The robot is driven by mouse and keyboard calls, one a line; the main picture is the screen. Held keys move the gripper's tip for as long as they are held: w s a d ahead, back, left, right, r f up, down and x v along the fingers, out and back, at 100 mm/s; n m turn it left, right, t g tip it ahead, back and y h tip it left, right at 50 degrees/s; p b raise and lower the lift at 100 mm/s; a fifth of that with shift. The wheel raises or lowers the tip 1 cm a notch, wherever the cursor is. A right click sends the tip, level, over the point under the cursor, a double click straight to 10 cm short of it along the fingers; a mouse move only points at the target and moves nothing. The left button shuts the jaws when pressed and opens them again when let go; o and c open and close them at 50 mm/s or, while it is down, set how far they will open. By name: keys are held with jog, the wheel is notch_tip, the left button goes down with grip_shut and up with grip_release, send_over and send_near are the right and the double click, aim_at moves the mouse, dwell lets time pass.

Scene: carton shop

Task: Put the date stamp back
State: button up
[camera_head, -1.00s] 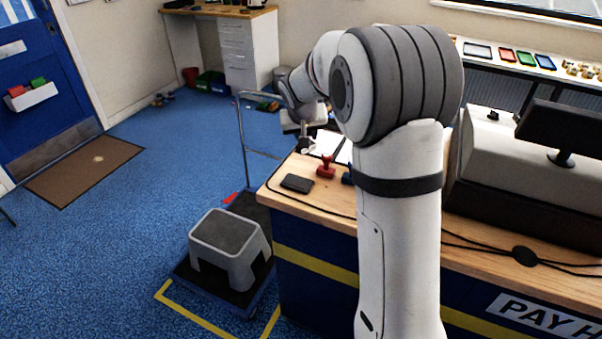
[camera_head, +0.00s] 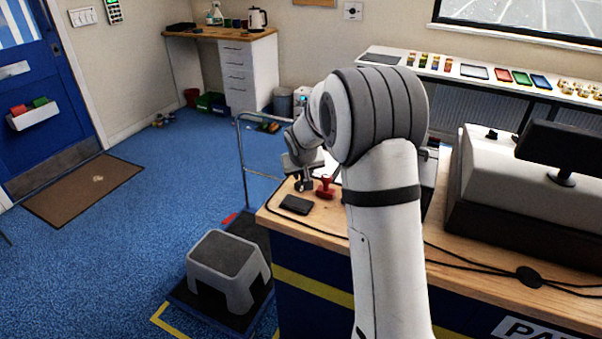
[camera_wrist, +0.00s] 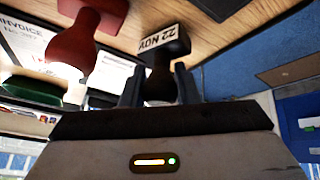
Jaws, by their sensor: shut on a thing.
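The date stamp (camera_wrist: 165,42) is black with a white label reading "22 NOV". It sits between the two fingers of my gripper (camera_wrist: 159,86), which is shut on it. In the head view my gripper (camera_head: 304,186) is low over the left end of the wooden counter, just left of a red stamp (camera_head: 326,188). The red stamp also shows at upper left in the wrist view (camera_wrist: 75,42). I cannot tell whether the date stamp touches the counter.
A dark flat pad (camera_head: 296,204) lies near the counter's left edge. Printed papers (camera_wrist: 22,40) and a green item (camera_wrist: 32,88) lie beyond the red stamp. A cash register (camera_head: 500,185) stands right. A trolley with a grey step stool (camera_head: 228,262) stands beside the counter.

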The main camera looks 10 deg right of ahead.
jog(key=shift+f, duration=0.1)
jog(key=shift+f, duration=0.15)
jog(key=o, duration=0.8)
jog(key=shift+r, duration=0.2)
jog(key=shift+s+r, duration=0.1)
jog(key=shift+r, duration=0.2)
jog(key=v, duration=1.1)
jog(key=s+f+g+y, duration=0.1)
jog(key=s+f+g, duration=0.1)
jog(key=s, duration=3.1)
jog(key=shift+d+m+g+b, duration=0.3)
jog(key=shift+d+g+b, duration=0.15)
jog(key=shift+g, duration=0.25)
